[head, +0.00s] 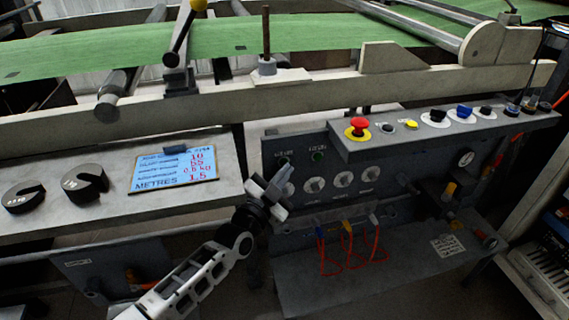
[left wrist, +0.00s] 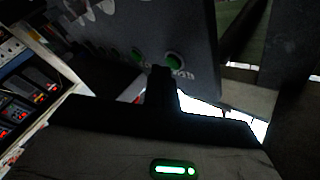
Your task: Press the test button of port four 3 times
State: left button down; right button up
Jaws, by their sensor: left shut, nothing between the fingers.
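My left gripper (head: 282,178) is shut and empty, at the left end of the grey control panel (head: 330,203). A small green button (head: 318,156) shows on the panel, up and right of the gripper; a second round spot left of it is partly dark. In the left wrist view two green buttons show, a nearer one (left wrist: 175,61) and a smaller one (left wrist: 136,53). The shut fingertips (left wrist: 162,72) appear just beside the nearer button; I cannot tell whether they touch. The labels are too small to read, so I cannot tell which is port four. My right gripper is not in view.
A red mushroom button (head: 359,125) and several coloured knobs stand on the ledge above the panel. White round dials (head: 343,180) sit right of my gripper. Orange cables (head: 350,250) hang below. A blue display (head: 174,172) lies on the left.

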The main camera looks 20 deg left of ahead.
pick_arm(q)
jog(key=shift+w+a, duration=0.25)
jog(key=shift+w, duration=0.1)
dwell(0.7)
jog(key=shift+s+d+r, duration=0.1)
dwell(0.4)
jog(key=shift+s+d+p, duration=0.4)
jog(key=shift+s+p, duration=0.1)
jog(key=shift+s, duration=0.15)
jog(key=s+d+p, duration=0.1)
jog(key=s, duration=0.1)
jog(key=s+d+p, duration=0.1)
jog(key=s+p, duration=0.1)
jog(key=shift+d, duration=0.4)
